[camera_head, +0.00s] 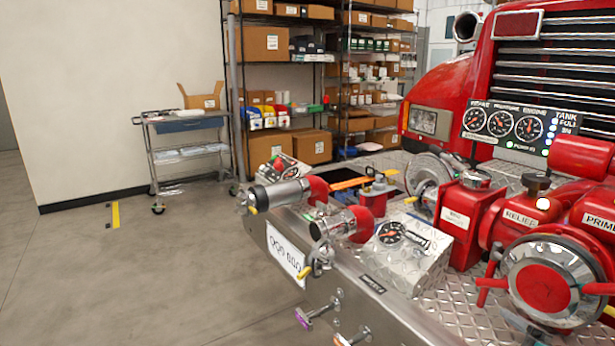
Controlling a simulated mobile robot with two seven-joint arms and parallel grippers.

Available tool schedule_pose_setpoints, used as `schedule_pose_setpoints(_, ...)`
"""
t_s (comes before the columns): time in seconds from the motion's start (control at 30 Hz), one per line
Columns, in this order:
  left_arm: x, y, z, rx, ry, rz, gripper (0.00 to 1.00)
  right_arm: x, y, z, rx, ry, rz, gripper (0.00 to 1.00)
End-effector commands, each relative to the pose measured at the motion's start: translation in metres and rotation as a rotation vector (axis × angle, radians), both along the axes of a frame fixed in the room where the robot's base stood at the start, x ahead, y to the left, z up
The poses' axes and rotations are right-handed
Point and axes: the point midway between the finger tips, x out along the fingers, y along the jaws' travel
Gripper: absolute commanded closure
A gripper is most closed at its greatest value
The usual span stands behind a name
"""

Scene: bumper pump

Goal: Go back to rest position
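Neither of my grippers is in view, and no part of my arms shows. In front of me is the metal front bumper (345,290) of a red fire truck (445,90). Two silver outlets with red parts stick out at its left, a farther one (277,194) and a nearer one (335,226). A large round silver and red cap (545,282) is at the right, on the red pump body.
A gauge panel (517,124) stands above the pump. Small handles (318,312) jut from the bumper's front face. Shelves with boxes (265,43) and a wheeled cart (186,140) stand at the back. The grey floor at left is clear, with a yellow strip (115,215).

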Motion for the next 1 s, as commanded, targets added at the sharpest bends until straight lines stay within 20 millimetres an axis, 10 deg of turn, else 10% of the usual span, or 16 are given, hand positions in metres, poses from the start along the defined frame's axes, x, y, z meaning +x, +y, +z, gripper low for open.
schedule_pose_setpoints(0.3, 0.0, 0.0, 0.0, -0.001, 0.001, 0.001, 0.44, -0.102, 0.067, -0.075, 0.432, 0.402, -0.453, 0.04)
schedule_pose_setpoints(0.6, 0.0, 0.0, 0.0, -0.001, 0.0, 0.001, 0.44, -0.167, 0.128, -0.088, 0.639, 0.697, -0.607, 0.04)
schedule_pose_setpoints(0.8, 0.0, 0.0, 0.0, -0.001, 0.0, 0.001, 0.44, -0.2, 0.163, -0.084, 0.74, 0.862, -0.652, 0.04)
schedule_pose_setpoints(1.0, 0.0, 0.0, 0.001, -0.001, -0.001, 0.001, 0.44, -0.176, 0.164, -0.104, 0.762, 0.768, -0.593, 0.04)
